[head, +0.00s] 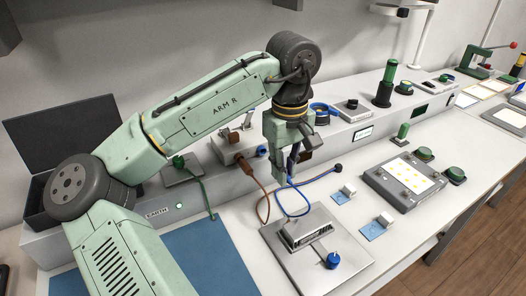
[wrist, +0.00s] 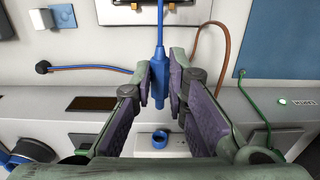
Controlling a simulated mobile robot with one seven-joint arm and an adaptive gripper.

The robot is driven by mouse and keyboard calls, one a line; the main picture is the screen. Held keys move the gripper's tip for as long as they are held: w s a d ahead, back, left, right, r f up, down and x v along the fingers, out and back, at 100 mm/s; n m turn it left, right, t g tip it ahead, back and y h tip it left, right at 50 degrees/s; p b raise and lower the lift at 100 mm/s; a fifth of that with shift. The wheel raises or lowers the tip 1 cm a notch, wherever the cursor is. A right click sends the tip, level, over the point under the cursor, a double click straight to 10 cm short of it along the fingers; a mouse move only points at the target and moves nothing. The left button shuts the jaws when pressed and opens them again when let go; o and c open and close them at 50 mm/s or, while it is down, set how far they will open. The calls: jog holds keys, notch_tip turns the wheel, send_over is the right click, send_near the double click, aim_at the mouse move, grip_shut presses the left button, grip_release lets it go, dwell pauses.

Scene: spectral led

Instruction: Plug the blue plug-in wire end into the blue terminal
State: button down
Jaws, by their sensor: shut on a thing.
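The blue plug-in wire end (wrist: 159,80) is a slim blue plug held between the purple pads of my gripper (wrist: 168,84). My gripper (head: 287,168) is shut on it above the bench, and its blue wire (head: 305,211) hangs below. In the wrist view the plug's wire leaves at the top and its other end points down the picture. The blue terminal (wrist: 159,141) is a blue ring on a white box beyond the plug, with a gap between them. In the head view the terminal (head: 262,150) shows just left of my gripper.
A brown wire (head: 258,185) runs from the white box, close to my gripper. A green wire (head: 205,195) lies further left. A metal plate with a blue knob (head: 332,260) is in front. A blue mat (head: 205,265) leaves clear room at left.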

jog(key=shift+w+a, duration=0.55)
jog(key=shift+w, duration=0.2)
jog(key=shift+w+a, duration=0.5)
jog(key=shift+w, duration=0.25)
jog(key=c, duration=2.1)
grip_release()
grip_shut()
jog(key=shift+w, duration=0.15)
jog(key=shift+w+a, duration=0.65)
jog(key=shift+w, duration=0.25)
